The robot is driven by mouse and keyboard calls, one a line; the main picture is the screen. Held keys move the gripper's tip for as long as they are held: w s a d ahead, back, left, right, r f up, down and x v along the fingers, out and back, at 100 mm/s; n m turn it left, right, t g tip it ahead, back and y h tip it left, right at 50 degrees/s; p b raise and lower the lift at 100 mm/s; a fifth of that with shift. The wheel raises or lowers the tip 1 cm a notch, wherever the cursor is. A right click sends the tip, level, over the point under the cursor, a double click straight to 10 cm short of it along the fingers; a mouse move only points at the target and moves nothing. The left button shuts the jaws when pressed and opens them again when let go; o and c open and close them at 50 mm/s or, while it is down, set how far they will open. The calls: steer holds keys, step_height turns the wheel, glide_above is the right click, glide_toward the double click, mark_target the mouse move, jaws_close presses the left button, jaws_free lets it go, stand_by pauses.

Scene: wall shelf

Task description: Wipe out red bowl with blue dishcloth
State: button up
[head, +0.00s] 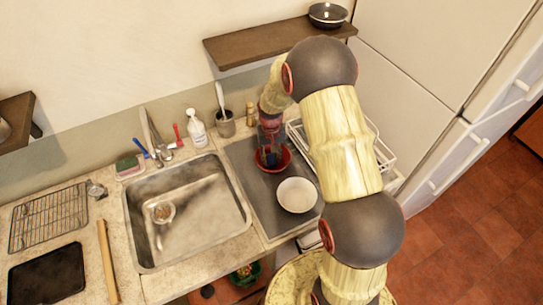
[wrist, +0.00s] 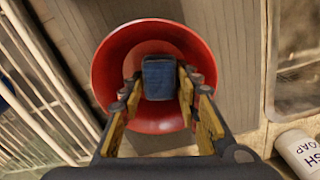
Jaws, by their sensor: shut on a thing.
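The red bowl (wrist: 112,57) sits upright on the dark drying mat, seen from above in the wrist view. In the head view the red bowl (head: 281,165) is partly covered by my gripper. My gripper (wrist: 158,82) is shut on the blue dishcloth (wrist: 158,72), a small folded block between the fingertips. The cloth is over or inside the bowl; I cannot tell whether it touches the bottom. In the head view the cloth (head: 269,157) shows as a small dark blue patch at the bowl.
A white bowl (head: 297,195) stands just in front of the red bowl on the mat (head: 254,200). A white dish rack (head: 384,157) is to the right, the sink (head: 185,238) to the left. A soap bottle (head: 196,130) stands behind. A wooden shelf (head: 240,47) hangs above.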

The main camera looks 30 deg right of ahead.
steer(key=shift+s+d, duration=0.1)
steer(key=shift+s, duration=0.25)
steer(key=shift+d, duration=0.25)
steer(key=shift+d, duration=0.25)
steer(key=shift+w+d, duration=0.1)
steer(key=shift+w, duration=0.25)
steer(key=shift+w, duration=0.25)
steer(key=shift+a, duration=0.35)
steer(key=shift+s+r+p, duration=0.15)
steer(key=shift+r+p, duration=1.3)
steer(key=shift+r, duration=0.85)
steer(key=shift+s+r+p, duration=0.15)
steer(key=shift+r+p, duration=1.3)
steer(key=shift+r, duration=0.8)
